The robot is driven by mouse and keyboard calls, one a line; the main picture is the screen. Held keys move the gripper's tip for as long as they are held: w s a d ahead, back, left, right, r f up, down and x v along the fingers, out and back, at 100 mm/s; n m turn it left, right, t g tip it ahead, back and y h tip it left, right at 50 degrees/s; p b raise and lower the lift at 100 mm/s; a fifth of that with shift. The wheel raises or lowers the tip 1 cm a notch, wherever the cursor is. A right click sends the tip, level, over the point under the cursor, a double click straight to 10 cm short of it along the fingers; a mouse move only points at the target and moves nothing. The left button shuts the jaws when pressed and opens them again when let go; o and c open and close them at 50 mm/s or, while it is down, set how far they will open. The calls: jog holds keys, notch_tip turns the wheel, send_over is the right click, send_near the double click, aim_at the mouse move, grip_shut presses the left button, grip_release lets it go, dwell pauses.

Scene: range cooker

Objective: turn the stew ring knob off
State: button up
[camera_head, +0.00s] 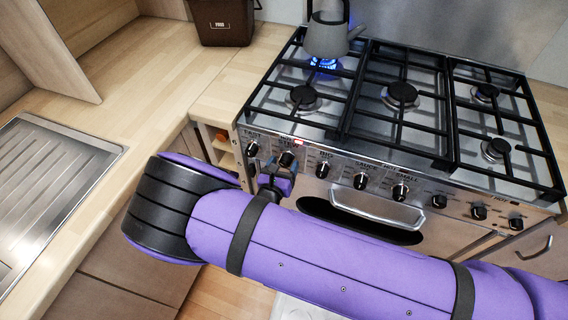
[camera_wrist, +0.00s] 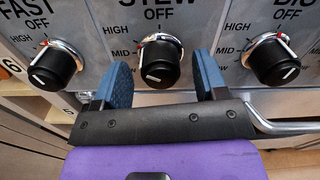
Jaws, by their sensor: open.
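The stew ring knob (camera_wrist: 159,62) is black and round with a white mark, under the label STEW OFF in the wrist view. HIGH and MID are printed to its left. How far it is turned is hard to tell. In the head view the knob (camera_head: 287,158) is second from the left on the cooker's front panel. My gripper (camera_wrist: 161,70) is open, with one blue finger on each side of the stew knob in the picture. Whether the fingers touch it is unclear. In the head view my gripper (camera_head: 280,178) is just below and in front of the knob.
The fast knob (camera_wrist: 54,66) and big knob (camera_wrist: 274,60) flank the stew knob closely. A grey kettle (camera_head: 328,37) stands over a lit blue flame (camera_head: 323,64) at the back left. The oven handle (camera_head: 378,208) projects below the panel.

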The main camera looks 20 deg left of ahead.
jog(key=shift+w, duration=0.2)
jog(key=c, duration=0.9)
jog(key=m, duration=0.5)
jog(key=shift+m, duration=0.4)
jog(key=m, duration=0.6)
